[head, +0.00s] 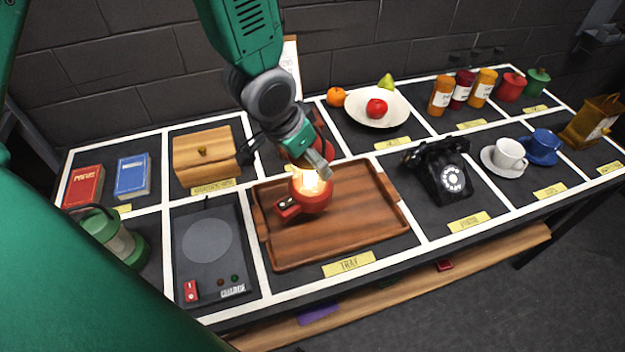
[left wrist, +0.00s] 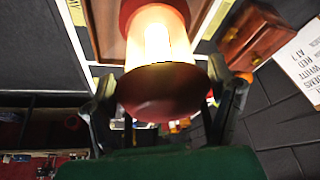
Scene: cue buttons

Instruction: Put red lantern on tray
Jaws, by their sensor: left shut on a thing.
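The red lantern (head: 316,199) is lit, with a glowing pale middle, and shows over the wooden tray (head: 345,245). I cannot tell whether its base touches the tray. My left gripper (head: 318,170) comes down from above and is shut on the lantern's upper part. In the left wrist view the red lantern (left wrist: 160,92) fills the middle, between the two fingers of my left gripper (left wrist: 165,100). The tray's right half is bare. My right gripper is not in view.
A black telephone (head: 441,170) stands right of the tray, and a dark device with a round plate (head: 207,241) lies left. A green lantern (head: 121,243) stands at far left. A wooden box (head: 203,155) and fruit bowl (head: 378,108) are behind. A red object shows behind my gripper.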

